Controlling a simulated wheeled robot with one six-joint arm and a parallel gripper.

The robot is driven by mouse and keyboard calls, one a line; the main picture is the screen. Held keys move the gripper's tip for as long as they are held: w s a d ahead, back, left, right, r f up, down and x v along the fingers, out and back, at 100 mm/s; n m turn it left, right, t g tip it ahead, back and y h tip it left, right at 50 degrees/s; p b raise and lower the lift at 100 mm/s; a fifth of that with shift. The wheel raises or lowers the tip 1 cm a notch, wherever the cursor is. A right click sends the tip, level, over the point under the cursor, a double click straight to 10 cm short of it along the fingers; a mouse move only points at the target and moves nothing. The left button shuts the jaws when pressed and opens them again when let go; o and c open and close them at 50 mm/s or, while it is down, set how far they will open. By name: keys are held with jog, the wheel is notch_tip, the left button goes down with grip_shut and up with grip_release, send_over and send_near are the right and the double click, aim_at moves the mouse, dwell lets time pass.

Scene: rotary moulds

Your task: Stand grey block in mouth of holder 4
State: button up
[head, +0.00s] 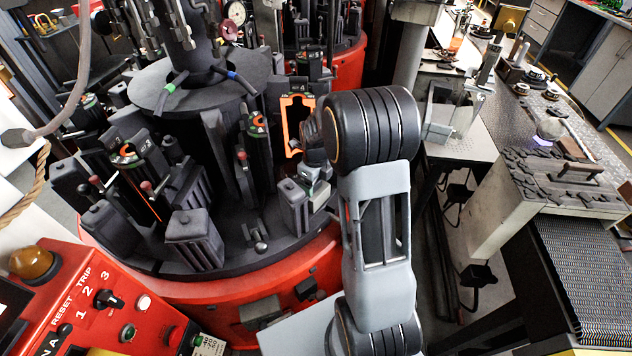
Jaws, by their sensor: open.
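My gripper (312,178) is low in front of this opening, small and partly covered by my arm. It is open. A small light grey shape at the gripper may be the grey block or part of the gripper; I cannot tell which. No separate grey block shows clearly.
Dark blocks with knobs stand on the round table, one (293,207) close left of my gripper and a bigger one (193,238) farther left. Holder 3 (125,155) is to the left. A red control panel (110,300) fills the lower left. A workbench (545,175) is at right.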

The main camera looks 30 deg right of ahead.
notch_tip(320, 180, up, 11)
jog(key=s+a+r+n+t, duration=0.1)
jog(key=s+a+n, duration=0.2)
jog(key=n, duration=0.7)
jog(key=s+a+r+n+t, duration=0.1)
jog(key=s+a+n, duration=0.2)
jog(key=s+n, duration=0.5)
jog(key=s+a+r+n+t, duration=0.1)
jog(key=s+a+n, duration=0.2)
jog(key=n, duration=1)
jog(key=shift+s+a+r+t, duration=0.2)
jog(key=shift+s+a+t, duration=0.2)
jog(key=shift+s, duration=1)
